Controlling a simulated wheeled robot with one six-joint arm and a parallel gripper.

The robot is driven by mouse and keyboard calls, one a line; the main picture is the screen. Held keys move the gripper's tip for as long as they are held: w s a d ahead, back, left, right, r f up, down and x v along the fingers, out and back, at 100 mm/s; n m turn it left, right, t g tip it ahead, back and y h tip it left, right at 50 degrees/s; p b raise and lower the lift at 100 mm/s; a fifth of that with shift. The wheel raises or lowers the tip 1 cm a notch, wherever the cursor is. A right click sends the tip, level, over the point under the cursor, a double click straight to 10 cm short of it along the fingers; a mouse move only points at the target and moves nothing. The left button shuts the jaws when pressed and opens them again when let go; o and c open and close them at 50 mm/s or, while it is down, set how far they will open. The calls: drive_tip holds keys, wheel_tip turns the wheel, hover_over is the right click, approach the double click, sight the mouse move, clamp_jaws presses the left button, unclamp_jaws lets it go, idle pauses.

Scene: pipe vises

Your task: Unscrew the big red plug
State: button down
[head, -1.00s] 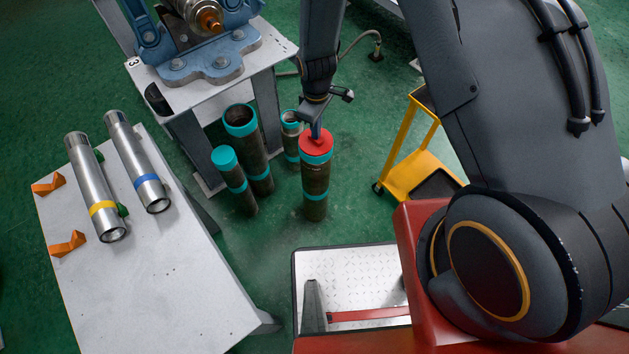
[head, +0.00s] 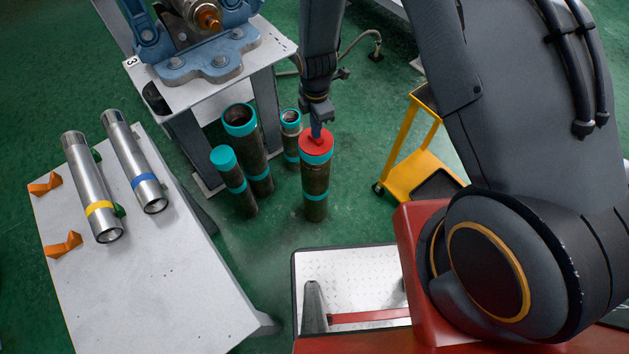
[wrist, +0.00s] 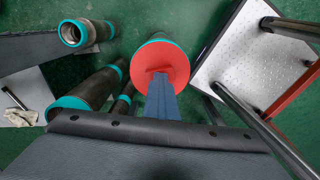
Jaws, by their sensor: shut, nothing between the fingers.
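The big red plug (head: 305,147) sits in the teal-ringed top of an upright dark pipe (head: 315,180) on the green floor. It shows as a red disc (wrist: 178,60) in the wrist view. My gripper (head: 316,131) points down at the middle of the plug from above. In the wrist view its blue-grey fingers (wrist: 160,80) are together, with the tips at the plug's centre. The tips hide part of the plug's middle, so I cannot tell how deep they sit in it.
Several other teal-ringed pipes (head: 258,166) stand close on the left. A table (head: 150,280) with two metal cylinders is farther left. A blue vise (head: 205,65) stands on a bench behind. A yellow cart (head: 412,172) is to the right.

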drive_tip(key=c, duration=2.2)
unclamp_jaws()
drive_tip(key=shift+r+p, duration=0.7)
drive_tip(key=shift+r, duration=0.5)
drive_tip(key=shift+f, duration=0.1)
